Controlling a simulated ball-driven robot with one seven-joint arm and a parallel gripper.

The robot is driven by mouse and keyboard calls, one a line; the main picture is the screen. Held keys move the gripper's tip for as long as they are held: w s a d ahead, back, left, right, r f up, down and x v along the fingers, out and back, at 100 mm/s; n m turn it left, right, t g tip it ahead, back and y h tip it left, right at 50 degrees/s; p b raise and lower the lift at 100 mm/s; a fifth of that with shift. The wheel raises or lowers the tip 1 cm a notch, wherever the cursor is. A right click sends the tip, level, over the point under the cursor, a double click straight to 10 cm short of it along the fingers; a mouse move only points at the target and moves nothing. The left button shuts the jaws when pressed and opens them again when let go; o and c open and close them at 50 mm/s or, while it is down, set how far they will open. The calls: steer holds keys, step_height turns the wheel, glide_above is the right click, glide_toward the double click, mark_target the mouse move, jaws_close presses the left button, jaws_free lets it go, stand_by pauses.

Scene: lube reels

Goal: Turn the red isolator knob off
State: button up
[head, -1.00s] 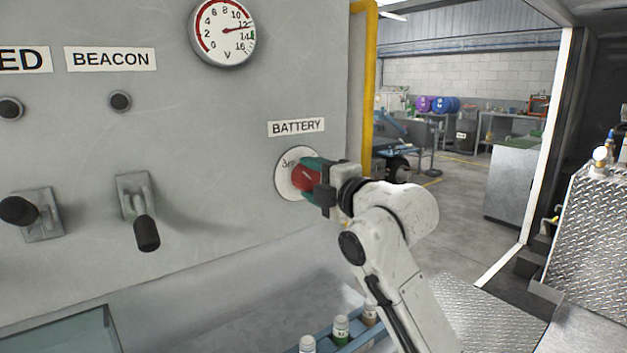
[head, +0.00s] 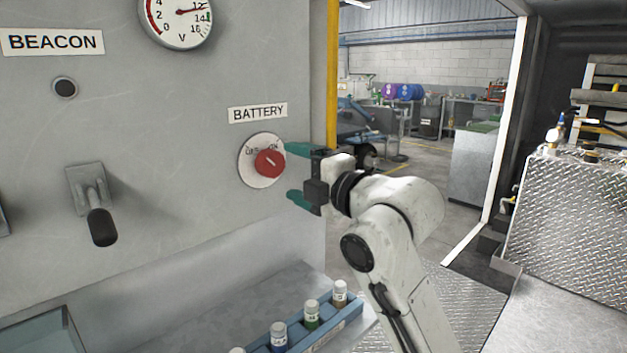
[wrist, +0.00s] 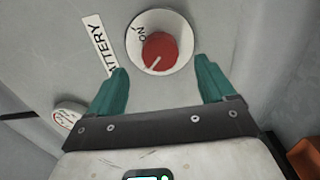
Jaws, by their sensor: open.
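The red isolator knob (head: 268,163) sits on a round white plate (head: 247,178) marked OFF at upper left and ON at upper right, under the BATTERY label (head: 258,112). Its pale pointer line slants to the upper left, toward OFF. In the wrist view the knob (wrist: 160,53) shows whole, its line running to the lower left. My gripper (head: 294,172) is open, its teal fingers just right of the knob in the head view. In the wrist view the fingertips (wrist: 160,66) are spread to either side, apart from the knob.
A voltmeter (head: 178,18) is above, and a black-handled lever (head: 100,225) and BEACON label (head: 53,42) are to the left. A blue rack (head: 330,330) of capped bottles lies below. A yellow pipe (head: 333,75) runs along the panel's right edge.

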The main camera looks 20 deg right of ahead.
steer(key=shift+v, duration=2.2)
